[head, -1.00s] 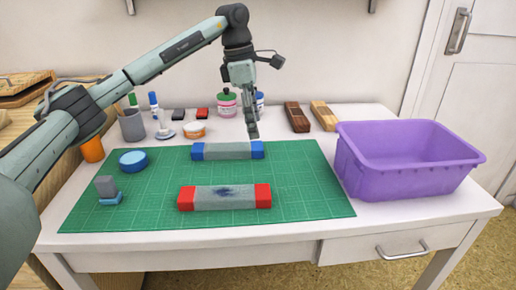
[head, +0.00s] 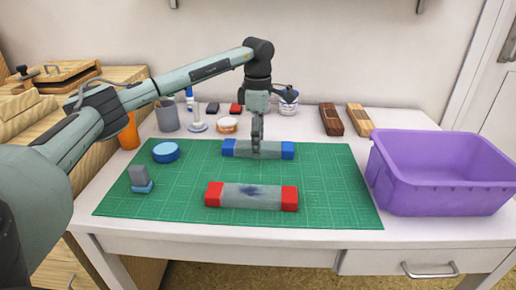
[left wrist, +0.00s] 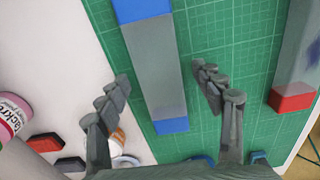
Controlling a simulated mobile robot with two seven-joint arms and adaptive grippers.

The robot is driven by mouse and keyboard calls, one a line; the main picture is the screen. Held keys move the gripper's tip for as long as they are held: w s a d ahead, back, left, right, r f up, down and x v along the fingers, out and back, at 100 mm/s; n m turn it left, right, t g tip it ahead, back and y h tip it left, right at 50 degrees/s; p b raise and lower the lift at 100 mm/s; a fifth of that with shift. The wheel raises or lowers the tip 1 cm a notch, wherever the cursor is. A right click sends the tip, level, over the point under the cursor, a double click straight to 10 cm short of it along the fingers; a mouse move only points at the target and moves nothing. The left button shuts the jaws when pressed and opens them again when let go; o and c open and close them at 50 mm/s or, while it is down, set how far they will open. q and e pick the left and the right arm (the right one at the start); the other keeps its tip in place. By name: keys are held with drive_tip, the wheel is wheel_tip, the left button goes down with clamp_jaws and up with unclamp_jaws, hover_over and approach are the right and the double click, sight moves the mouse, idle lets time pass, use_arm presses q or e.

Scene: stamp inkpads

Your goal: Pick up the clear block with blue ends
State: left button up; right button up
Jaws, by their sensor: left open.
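The clear block with blue ends (head: 273,150) lies on the green cutting mat (head: 340,190), near its back edge. My left gripper (head: 257,147) points down over the middle of this block in the head view. In the left wrist view my left gripper (left wrist: 163,85) is open, with one finger on each side of the block (left wrist: 153,65), nothing held. The wrist view shows a gap of mat between the block and the right finger. Whether the fingertips reach down beside the block I cannot tell. My right gripper is not in view.
A similar block with red ends (head: 250,196) lies nearer the front of the mat. A blue round pad (head: 166,152) and a small grey stamp (head: 139,175) are at left. A purple bin (head: 425,180) stands at right. Jars and wooden blocks (head: 330,119) line the back.

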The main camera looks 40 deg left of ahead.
use_arm(q)
drive_tip(key=shift+c, duration=0.6)
drive_tip(key=c, duration=1.4)
drive_tip(key=shift+r, duration=0.15)
